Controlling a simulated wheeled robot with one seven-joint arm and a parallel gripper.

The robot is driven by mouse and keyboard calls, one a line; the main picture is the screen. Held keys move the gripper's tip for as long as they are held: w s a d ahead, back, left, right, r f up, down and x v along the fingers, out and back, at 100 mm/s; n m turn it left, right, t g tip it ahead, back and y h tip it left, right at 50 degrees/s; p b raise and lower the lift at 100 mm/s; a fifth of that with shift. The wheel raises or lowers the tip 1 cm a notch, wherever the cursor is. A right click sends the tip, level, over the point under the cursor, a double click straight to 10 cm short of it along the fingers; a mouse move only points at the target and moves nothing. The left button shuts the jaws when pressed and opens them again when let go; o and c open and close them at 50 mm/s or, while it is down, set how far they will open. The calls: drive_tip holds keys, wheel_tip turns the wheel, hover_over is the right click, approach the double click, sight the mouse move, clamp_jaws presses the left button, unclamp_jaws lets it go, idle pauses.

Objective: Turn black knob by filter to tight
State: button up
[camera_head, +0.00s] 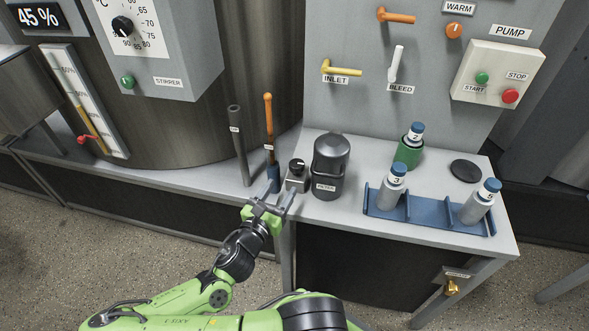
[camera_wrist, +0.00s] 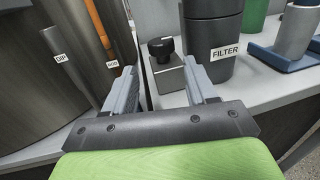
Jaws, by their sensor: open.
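The black knob (camera_head: 297,165) sits on top of a small grey block (camera_head: 297,182) just left of the dark grey filter canister (camera_head: 331,160) with its FILTER label. In the wrist view the black knob (camera_wrist: 161,47) stands ahead of my gripper, with a small light mark on its top. My gripper (camera_wrist: 163,85) is open and empty. Its two fingers point toward the grey block, and the right finger overlaps the block's edge in the picture. In the head view my gripper (camera_head: 279,196) is low and in front of the block. The fingers do not enclose the knob.
A blue rack (camera_head: 425,211) with bottles is to the right. A green cup with bottle 2 (camera_head: 412,142) stands behind the rack.

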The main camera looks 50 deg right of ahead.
sight(293, 170)
drive_tip(key=b+x, duration=0.2)
drive_tip(key=f+b+x, duration=0.1)
drive_tip(key=b+x, duration=0.2)
drive_tip(key=x, duration=0.3)
drive_tip(key=b+x, duration=0.1)
drive_tip(key=x, duration=0.1)
drive_tip(key=shift+w+d+r, duration=0.1)
drive_tip(key=shift+d+r, duration=0.2)
drive_tip(key=shift+r, duration=0.1)
drive_tip(key=c, duration=0.7)
